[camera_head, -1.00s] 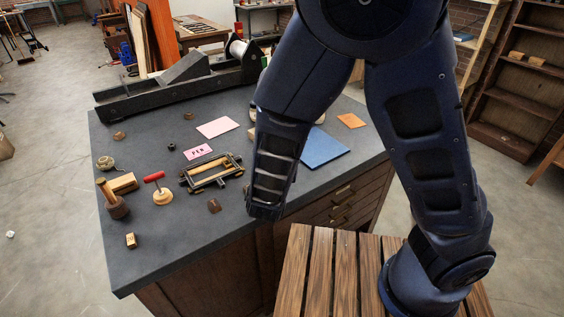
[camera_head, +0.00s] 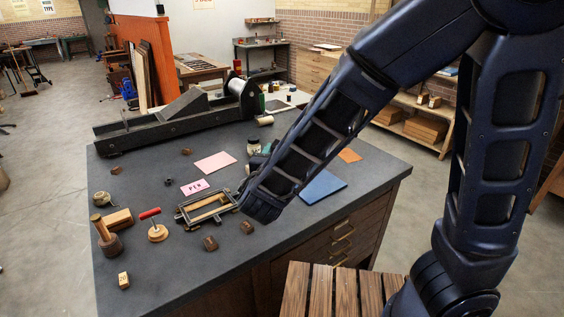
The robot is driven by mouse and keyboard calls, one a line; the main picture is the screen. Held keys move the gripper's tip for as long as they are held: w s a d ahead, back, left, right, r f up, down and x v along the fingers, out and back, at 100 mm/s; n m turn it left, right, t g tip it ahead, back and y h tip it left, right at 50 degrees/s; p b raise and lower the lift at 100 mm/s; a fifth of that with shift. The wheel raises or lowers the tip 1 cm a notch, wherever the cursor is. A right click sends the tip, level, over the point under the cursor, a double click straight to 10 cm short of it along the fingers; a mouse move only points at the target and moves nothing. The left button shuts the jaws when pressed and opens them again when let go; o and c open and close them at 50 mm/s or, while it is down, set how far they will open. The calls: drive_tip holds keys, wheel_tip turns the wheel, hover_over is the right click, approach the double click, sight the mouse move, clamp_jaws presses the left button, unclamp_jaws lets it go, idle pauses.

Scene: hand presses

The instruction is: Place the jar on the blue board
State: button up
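The blue board (camera_head: 323,187) lies flat on the dark worktop, right of my forearm, and its visible top looks bare. A small pale jar-like thing with a dark top (camera_head: 254,146) stands behind my forearm, left of the blue board. It is small and partly crowded by a greenish thing (camera_head: 267,149), so I cannot be sure that it is the jar. My arm crosses the view from the upper right, and its lower end hangs over the worktop beside the metal frame. I cannot make out my gripper or its fingers.
A pink card (camera_head: 215,162), a "PEN" card (camera_head: 194,187), an orange card (camera_head: 350,155) and a metal frame (camera_head: 206,206) lie on the worktop. A long black press (camera_head: 170,122) lines the back.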

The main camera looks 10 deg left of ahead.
drive_tip(key=shift+w+d+r, duration=0.1)
drive_tip(key=shift+w+r, duration=0.15)
drive_tip(key=shift+w, duration=0.35)
drive_tip(key=w+d+m+h, duration=0.2)
drive_tip(key=w+d+h, duration=0.15)
drive_tip(key=w, duration=0.75)
drive_tip(key=w+d+m+h, duration=0.2)
drive_tip(key=w+d, duration=0.2)
drive_tip(key=w, duration=0.7)
drive_tip(key=shift+g, duration=0.4)
drive_tip(key=f, duration=1.9)
drive_tip(key=shift+s+d, duration=0.1)
drive_tip(key=shift+s, duration=0.1)
drive_tip(key=o, duration=1.1)
